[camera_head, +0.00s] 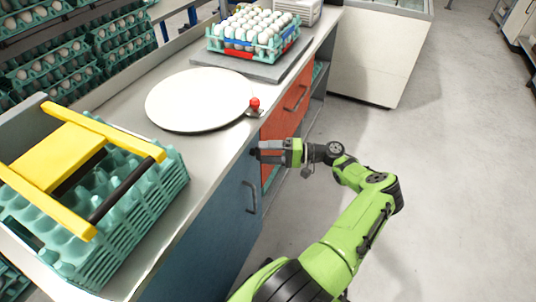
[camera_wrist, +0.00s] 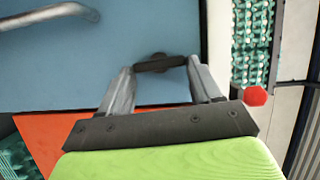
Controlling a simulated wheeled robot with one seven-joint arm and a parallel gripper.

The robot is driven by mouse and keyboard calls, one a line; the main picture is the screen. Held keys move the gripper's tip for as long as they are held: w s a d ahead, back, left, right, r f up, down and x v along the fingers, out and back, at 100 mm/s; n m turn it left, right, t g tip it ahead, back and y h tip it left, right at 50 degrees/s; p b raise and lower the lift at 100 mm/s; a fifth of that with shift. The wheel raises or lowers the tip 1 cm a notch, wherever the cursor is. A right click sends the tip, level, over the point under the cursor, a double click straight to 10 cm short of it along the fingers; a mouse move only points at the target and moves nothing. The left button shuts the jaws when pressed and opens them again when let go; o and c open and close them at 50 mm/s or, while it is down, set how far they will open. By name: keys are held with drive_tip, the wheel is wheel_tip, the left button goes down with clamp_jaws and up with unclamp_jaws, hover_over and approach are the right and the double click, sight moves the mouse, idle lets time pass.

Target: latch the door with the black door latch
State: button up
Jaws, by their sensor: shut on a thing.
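The black door latch (camera_wrist: 160,64) is a short dark bar at the edge of the blue door (camera_wrist: 90,60), seen in the wrist view. My gripper (camera_wrist: 160,72) has a finger on each side of the latch and is shut on it. In the head view my gripper (camera_head: 260,151) is at the upper edge of the blue door (camera_head: 205,235), by its border with the orange door (camera_head: 288,110). The latch is mostly hidden there by the fingers. The blue door looks flush with the cabinet front. Its grey handle (camera_head: 250,197) also shows in the wrist view (camera_wrist: 50,14).
The counter (camera_head: 235,165) runs above the doors. It carries a round white plate (camera_head: 195,98), a red knob (camera_head: 255,103), stacked green trays (camera_head: 150,205) with a yellow frame, and an egg tray (camera_head: 250,55). The floor at right (camera_head: 450,180) is clear.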

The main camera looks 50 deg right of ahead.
drive_tip(key=shift+m, duration=0.4)
drive_tip(key=o, duration=1.1)
drive_tip(key=shift+c, duration=0.2)
drive_tip(key=b+v, duration=0.1)
drive_tip(key=v, duration=1.4)
drive_tip(key=shift+s+d+f, duration=0.2)
drive_tip(key=shift+s+f, duration=0.05)
drive_tip(key=shift+s, duration=0.1)
